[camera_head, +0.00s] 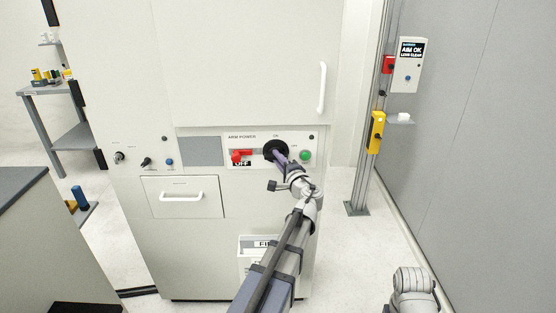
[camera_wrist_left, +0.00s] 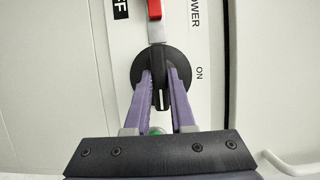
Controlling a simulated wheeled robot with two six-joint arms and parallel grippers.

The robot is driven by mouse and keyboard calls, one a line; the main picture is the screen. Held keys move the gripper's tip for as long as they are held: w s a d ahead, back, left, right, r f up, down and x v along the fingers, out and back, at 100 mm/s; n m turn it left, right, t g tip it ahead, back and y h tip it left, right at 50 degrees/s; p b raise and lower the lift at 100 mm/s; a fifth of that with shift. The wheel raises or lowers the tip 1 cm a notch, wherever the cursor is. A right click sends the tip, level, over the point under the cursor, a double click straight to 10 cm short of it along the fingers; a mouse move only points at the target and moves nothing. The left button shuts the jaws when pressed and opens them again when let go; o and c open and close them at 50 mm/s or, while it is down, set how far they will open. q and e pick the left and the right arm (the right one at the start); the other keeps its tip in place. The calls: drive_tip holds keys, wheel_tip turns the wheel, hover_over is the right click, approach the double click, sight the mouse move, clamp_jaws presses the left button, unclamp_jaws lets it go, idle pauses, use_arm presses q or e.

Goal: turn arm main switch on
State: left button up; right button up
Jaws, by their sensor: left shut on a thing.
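The arm main switch is a black round knob (camera_head: 271,148) on the panel marked ARM POWER, on the white cabinet's front. Its red-tipped lever (camera_head: 240,155) points left, beside the OFF label; ON is printed above the knob. In the left wrist view the black knob (camera_wrist_left: 141,67) has a grey lever with a red end (camera_wrist_left: 155,10) pointing up in that picture. My left gripper (camera_head: 281,155) is at the knob. Its purple fingers (camera_wrist_left: 161,88) are shut on the knob's black handle, one on each side. My right gripper is not in view; only part of my right arm shows at the bottom right.
A green button (camera_head: 305,155) sits just right of the knob. A drawer with a white handle (camera_head: 181,197) is below left, and a door handle (camera_head: 322,88) is above right. A grey post (camera_head: 362,180) stands right of the cabinet. Floor between them is clear.

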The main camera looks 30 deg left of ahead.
use_arm(q)
clamp_jaws()
drive_tip(key=shift+s+a+r+n+t+h+p, duration=0.15)
drive_tip(key=shift+n+h+p, duration=1.25)
drive_tip(key=shift+n, duration=0.85)
drive_tip(key=shift+n+t+h+p, duration=0.1)
drive_tip(key=shift+n+h+p, duration=0.95)
drive_tip(key=shift+n+p, duration=0.85)
drive_tip(key=shift+s+a+r+n+t+h+p, duration=0.15)
drive_tip(key=shift+n+h+p, duration=1.1)
drive_tip(key=shift+n, duration=1.3)
drive_tip(key=shift+w, duration=0.1)
drive_tip(key=o, duration=0.6)
unclamp_jaws()
